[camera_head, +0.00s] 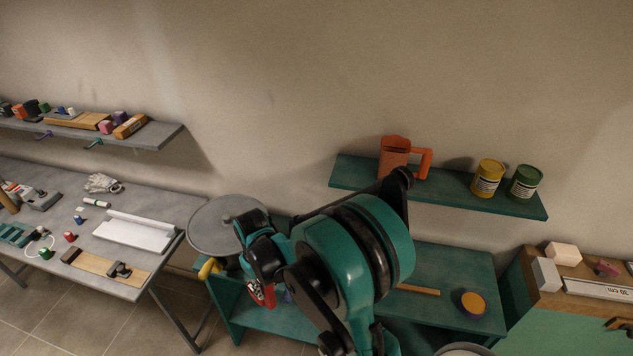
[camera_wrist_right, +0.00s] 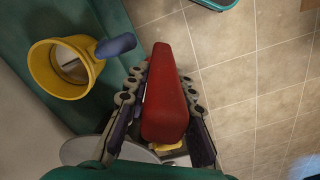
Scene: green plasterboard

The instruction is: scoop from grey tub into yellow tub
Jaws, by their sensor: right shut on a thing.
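My right gripper (camera_head: 262,290) is shut on a red, long, rounded thing (camera_wrist_right: 165,100), which lies between both fingers in the right wrist view. I cannot tell whether it is part of a scoop. A yellow tub-like vessel (camera_wrist_right: 38,70) with a blue handle (camera_wrist_right: 116,45) shows beside the gripper at the upper left of the wrist view, apart from it. A wide grey round thing (camera_head: 210,232) stands left of my right gripper in the head view. I cannot tell whether it is the grey tub. My left gripper is not in view.
A green bench (camera_head: 450,265) stands behind my right arm, with a yellow-topped round thing (camera_head: 472,303) on it. A green shelf (camera_head: 350,172) above holds an orange jug (camera_head: 394,158) and two tins. A grey table (camera_head: 185,215) with tools is left. Tiled floor (camera_wrist_right: 240,90) is clear.

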